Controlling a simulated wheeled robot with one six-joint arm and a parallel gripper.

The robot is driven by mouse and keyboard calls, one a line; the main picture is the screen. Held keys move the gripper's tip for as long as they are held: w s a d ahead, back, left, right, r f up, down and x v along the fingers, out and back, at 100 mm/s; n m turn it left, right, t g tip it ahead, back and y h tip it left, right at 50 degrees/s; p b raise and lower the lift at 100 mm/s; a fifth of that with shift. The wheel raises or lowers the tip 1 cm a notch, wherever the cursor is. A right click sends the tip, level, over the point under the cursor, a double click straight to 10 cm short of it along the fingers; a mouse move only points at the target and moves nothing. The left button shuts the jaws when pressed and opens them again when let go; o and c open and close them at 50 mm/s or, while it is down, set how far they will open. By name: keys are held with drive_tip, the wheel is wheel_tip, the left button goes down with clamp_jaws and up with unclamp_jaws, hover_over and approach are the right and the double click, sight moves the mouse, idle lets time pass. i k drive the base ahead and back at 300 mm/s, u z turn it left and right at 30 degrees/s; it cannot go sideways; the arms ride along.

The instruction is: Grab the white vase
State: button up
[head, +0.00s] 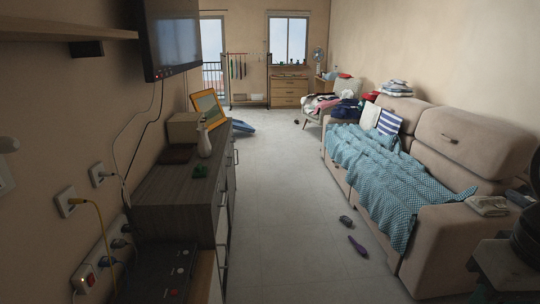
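The white vase (204,141) stands upright on the dark wooden sideboard (168,198) along the left wall. It is small and narrow-necked. It stands in front of a picture with a yellow frame (208,108). My gripper is not in view.
A beige sofa (445,240) with a blue checked blanket (385,180) lines the right side. A dark object (346,221) and a purple one (357,246) lie on the floor. The middle floor (280,190) is clear. A TV (175,38) hangs above the sideboard.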

sight(204, 146)
drive_tip(key=i, duration=3.9)
drive_tip(key=u, duration=1.8)
